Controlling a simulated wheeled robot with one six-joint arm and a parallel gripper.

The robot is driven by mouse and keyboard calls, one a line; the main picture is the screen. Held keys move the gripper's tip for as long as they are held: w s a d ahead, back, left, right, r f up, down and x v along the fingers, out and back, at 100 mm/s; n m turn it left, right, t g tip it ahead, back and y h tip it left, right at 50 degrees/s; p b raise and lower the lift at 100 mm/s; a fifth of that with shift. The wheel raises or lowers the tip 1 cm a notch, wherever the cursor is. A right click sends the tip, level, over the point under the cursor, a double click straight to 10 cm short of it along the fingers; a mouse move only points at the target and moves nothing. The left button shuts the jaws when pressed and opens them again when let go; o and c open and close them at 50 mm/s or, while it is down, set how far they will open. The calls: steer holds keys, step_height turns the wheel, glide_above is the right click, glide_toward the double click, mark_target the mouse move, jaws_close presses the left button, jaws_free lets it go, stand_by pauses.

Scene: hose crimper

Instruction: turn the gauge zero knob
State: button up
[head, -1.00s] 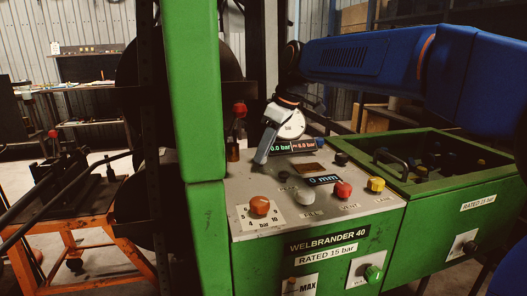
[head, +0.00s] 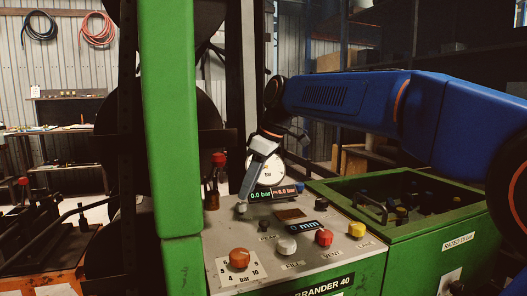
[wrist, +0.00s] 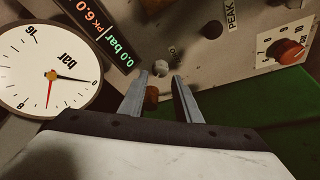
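The pressure gauge (head: 266,172) has a round white face; it also shows in the wrist view (wrist: 40,70), with a black needle near 0 and a red needle. A small grey knob (wrist: 162,68) sits on the panel beside it, probably the gauge zero knob; its label is too small to read. It shows in the head view (head: 241,208) just below my fingertips. My gripper (wrist: 161,75) is open, its two fingertips on either side of the knob's near edge. I cannot tell whether they touch it.
A display (wrist: 94,32) reads 0.0 bar and PK 6.0. A black PEAK knob (wrist: 212,30) and an orange pressure dial (head: 239,259) are close by. A red-balled lever (head: 218,160) stands left of my gripper. The green column (head: 168,130) rises at the left.

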steer(key=v, duration=1.3)
steer(key=shift+r, duration=0.1)
